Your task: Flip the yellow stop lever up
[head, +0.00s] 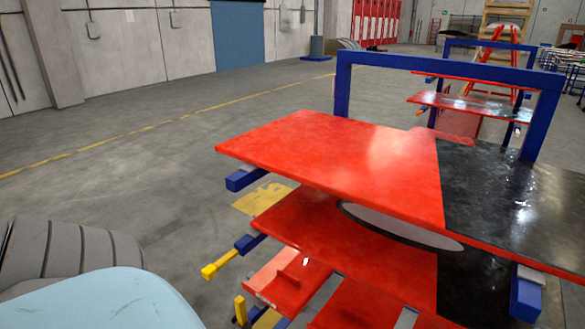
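A rack with red and black shelves (330,160) and a blue frame (450,62) fills the right half of the head view. A yellow piece (220,264) sticks out level to the left from the end of a blue bar (249,243) under the middle shelf. A second yellow piece (240,309) stands upright lower down, near the bottom edge. I cannot tell for sure which of them is the stop lever. Neither of my grippers is in view.
A grey ribbed rounded object (75,250) and a pale blue smooth surface (100,300) fill the bottom left. Open concrete floor (130,180) with a yellow line lies left of the rack. More racks (470,105) and a ladder stand behind.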

